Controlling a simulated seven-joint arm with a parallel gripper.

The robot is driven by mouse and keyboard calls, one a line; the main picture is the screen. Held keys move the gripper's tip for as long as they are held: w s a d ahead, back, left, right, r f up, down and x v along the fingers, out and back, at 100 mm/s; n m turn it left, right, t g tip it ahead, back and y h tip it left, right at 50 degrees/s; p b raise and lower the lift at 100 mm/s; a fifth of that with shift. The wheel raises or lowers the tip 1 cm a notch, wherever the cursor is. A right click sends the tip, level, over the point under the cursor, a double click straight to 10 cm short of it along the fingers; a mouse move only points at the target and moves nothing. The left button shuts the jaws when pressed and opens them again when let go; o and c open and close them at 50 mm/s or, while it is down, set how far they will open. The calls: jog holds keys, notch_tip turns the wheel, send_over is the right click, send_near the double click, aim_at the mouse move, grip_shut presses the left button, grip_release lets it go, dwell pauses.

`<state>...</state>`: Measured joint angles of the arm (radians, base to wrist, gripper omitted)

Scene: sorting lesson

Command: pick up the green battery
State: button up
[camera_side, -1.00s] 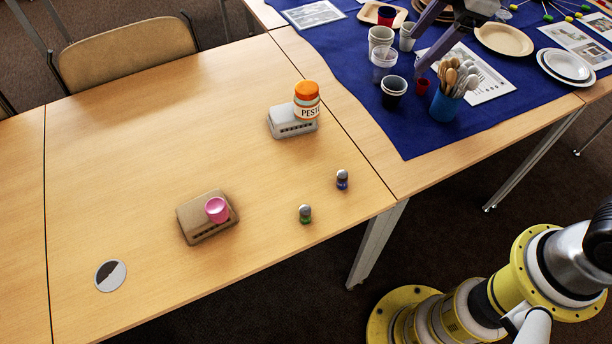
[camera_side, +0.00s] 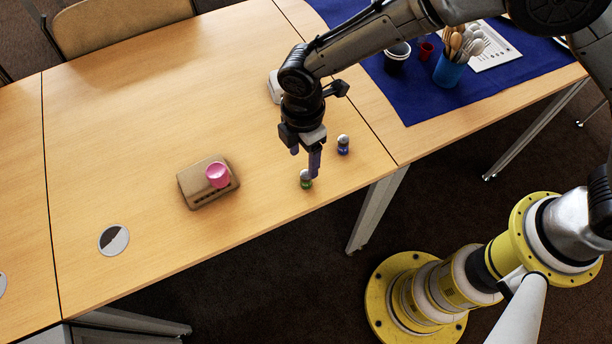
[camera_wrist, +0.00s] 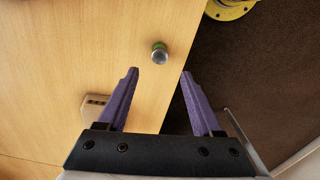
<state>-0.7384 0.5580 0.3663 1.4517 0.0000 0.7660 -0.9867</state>
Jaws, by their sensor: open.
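The green battery (camera_side: 306,180) stands upright near the table's front edge in the side view, small, with a silver top and a green lower part. In the wrist view the green battery (camera_wrist: 159,53) shows from above, beyond the fingertips and between their lines. My gripper (camera_side: 304,162) points down over the table, just above and behind the battery. Its two purple fingers are apart and empty in the wrist view (camera_wrist: 160,74). A blue battery (camera_side: 343,145) stands to the right of and behind the green one.
A round disc (camera_side: 114,240) lies farther left. A grey block (camera_side: 274,88) is partly hidden behind my arm. A blue cloth (camera_side: 412,108) with cups and a utensil holder lies at the right.

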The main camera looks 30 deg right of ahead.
aim_at(306, 174)
jog(key=f, duration=0.8)
jog(key=shift+w+d+f, duration=0.1)
jog(key=shift+d+f, duration=0.2)
grip_shut()
